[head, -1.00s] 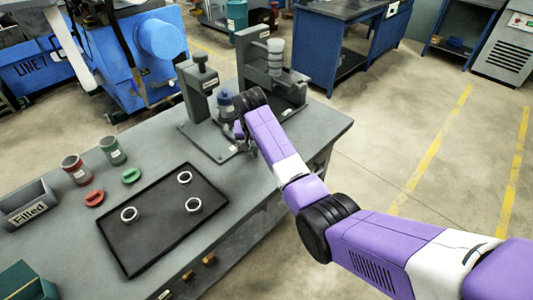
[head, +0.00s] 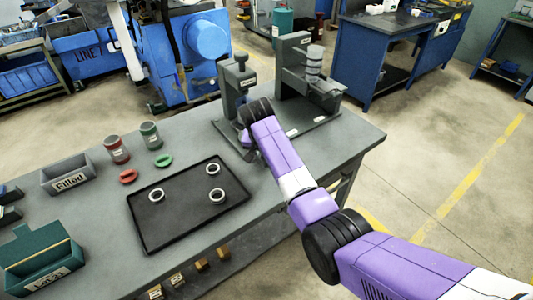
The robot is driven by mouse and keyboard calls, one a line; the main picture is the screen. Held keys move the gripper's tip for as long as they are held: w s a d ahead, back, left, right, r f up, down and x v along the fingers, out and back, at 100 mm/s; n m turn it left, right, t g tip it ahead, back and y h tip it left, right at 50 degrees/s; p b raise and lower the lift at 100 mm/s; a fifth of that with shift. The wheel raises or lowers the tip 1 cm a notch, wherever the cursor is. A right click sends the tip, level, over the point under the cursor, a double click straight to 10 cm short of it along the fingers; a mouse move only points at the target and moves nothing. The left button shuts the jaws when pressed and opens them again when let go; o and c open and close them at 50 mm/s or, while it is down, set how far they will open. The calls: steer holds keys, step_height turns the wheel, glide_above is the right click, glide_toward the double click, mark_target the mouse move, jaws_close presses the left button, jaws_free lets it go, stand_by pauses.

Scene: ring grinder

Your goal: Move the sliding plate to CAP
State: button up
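The two-station grey fixture stands at the far right part of the bench. Its left post (head: 235,82) and its taller right post (head: 292,62) both carry small labels that are too small to read. A clear stacked cylinder (head: 314,62) sits at the right post. The flat grey base (head: 308,132) runs between the stations. The sliding plate cannot be clearly told from this base, and my arm covers part of it. My gripper (head: 247,150) is at the front of the left station, low by the base. My wrist mostly hides its fingers, so its opening and any contact are unclear.
A black tray (head: 180,222) holds three pale rings. Red (head: 117,150) and green (head: 151,136) canisters, with matching rings beside them, stand behind it. A Filled bin (head: 68,175) and a green box (head: 42,262) are at left. Bare bench lies between tray and fixture.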

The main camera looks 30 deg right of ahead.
steer(key=shift+o, duration=1.3)
steer(key=shift+a, duration=0.25)
steer(key=shift+d, duration=0.1)
steer(key=shift+r, duration=0.1)
steer(key=v, duration=0.7)
steer(key=shift+r+b, duration=0.25)
steer(key=shift+b, duration=0.15)
steer(key=shift+s, duration=0.15)
